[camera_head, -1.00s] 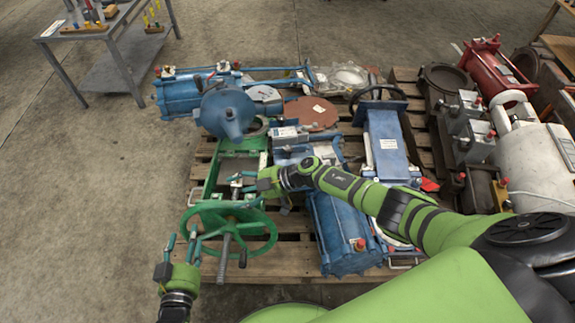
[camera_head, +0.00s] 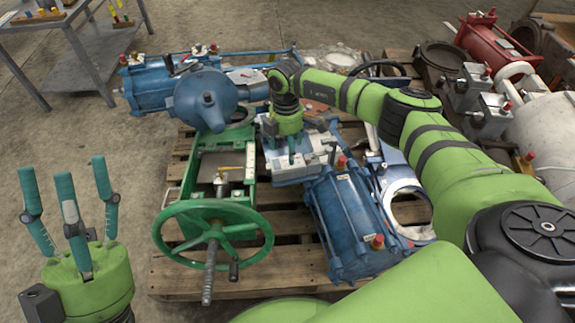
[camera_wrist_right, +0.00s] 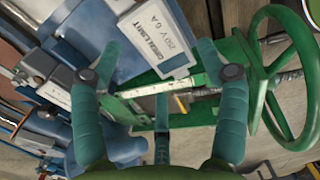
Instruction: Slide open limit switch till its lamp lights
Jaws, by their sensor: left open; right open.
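In the right wrist view a grey-white switch box (camera_wrist_right: 158,38) carries a label that seems to read open limit, 250 V 6 A. It lies between the spread fingers of my right gripper (camera_wrist_right: 157,70), and I cannot tell whether they touch it. A second grey box (camera_wrist_right: 62,88) sits left of it. No lit lamp can be made out. In the head view my right gripper (camera_head: 300,150) points down over the grey boxes (camera_head: 288,168) and hides part of them. My left gripper (camera_head: 65,178) is open and empty, fingers up, at the lower left.
A green handwheel (camera_head: 212,212) with a threaded spindle stands at the pallet's near edge, on a green frame (camera_head: 245,170) with a yellow pointer (camera_head: 231,168). A blue cylinder (camera_head: 350,222) lies to its right. Open floor lies left of the pallet (camera_head: 290,270).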

